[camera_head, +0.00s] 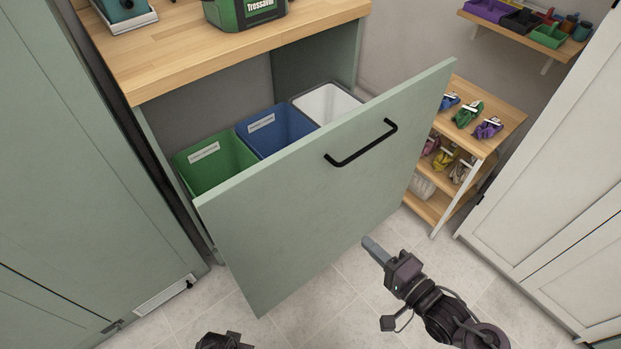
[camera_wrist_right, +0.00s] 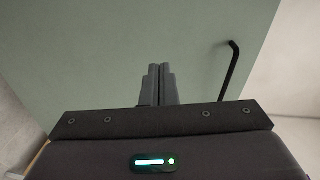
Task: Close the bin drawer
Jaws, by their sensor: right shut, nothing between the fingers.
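The bin drawer (camera_head: 320,190) is pulled out from under a wooden counter. It has a pale green front with a black bar handle (camera_head: 361,143). Inside are a green bin (camera_head: 222,172), a blue bin (camera_head: 275,135) and a white bin (camera_head: 325,104). My right gripper (camera_head: 370,245) is shut and empty, in front of the drawer front and below the handle. In the right wrist view its closed fingers (camera_wrist_right: 158,82) point at the green front, with the handle (camera_wrist_right: 230,70) to their right. Whether they touch it I cannot tell. Part of my left gripper (camera_head: 222,341) shows at the bottom edge; its fingers are unclear.
A green cabinet (camera_head: 75,150) stands at the left and white cabinet doors (camera_head: 560,190) at the right. A small wooden shelf (camera_head: 505,115) with colored bundles stands beside the drawer's right side. The tiled floor (camera_head: 330,300) in front is clear.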

